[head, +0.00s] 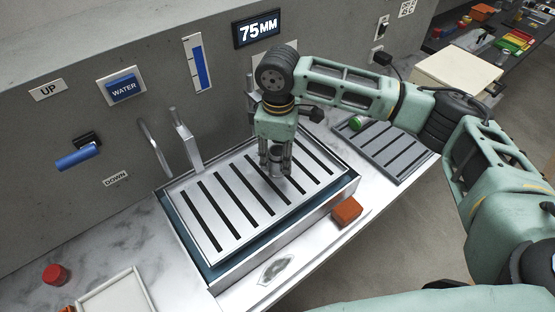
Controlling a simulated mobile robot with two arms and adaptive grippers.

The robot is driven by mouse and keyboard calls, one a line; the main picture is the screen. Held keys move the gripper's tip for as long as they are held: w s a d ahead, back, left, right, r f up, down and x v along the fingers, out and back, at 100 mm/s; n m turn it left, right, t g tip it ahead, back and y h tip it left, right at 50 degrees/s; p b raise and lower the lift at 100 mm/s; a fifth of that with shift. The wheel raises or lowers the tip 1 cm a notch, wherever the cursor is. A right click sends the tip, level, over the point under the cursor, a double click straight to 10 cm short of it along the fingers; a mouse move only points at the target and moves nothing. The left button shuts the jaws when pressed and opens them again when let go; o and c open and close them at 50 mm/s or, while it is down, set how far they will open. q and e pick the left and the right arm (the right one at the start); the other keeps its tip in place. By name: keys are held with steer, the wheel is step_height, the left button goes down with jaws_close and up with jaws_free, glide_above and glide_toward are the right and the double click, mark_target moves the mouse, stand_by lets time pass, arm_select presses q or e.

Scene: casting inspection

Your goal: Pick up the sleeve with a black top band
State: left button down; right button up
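My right gripper (275,165) points down over the slotted metal tray (215,187), near its middle. A small grey cylindrical sleeve (277,162) with a dark upper part shows between its fingers. The fingers partly hide it, and I cannot tell whether they touch it or whether it stands on the tray. My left gripper is not in view.
An orange-brown block (347,211) lies by the tray's front right edge. A second slotted tray (392,148) with a green item (355,124) is to the right. A red cap (55,274) and a white tray (112,296) are at lower left. A faucet (187,142) stands behind.

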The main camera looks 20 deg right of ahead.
jaws_close()
steer(key=shift+r, duration=0.1)
steer(key=shift+r, duration=0.1)
